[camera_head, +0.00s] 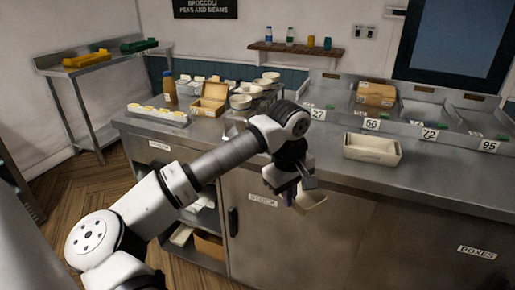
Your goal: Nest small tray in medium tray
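A cream rectangular tray (373,155), which looks like the medium tray, sits upright on the steel counter, right of my arm. Its inside looks empty. My gripper (301,190) points down in front of the counter's front edge, left of and nearer than that tray. A smaller cream tray (313,199) is at its fingertips, tilted and off the counter, in front of the cabinet doors. My gripper appears shut on this small tray's edge. Part of the small tray is hidden behind the fingers.
The steel counter (440,183) is clear right of the medium tray. Number cards, such as 56 (372,124), line the back ledge. Bowls (240,101), a wooden box (210,100) and a white tray of cups (158,115) crowd the left end.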

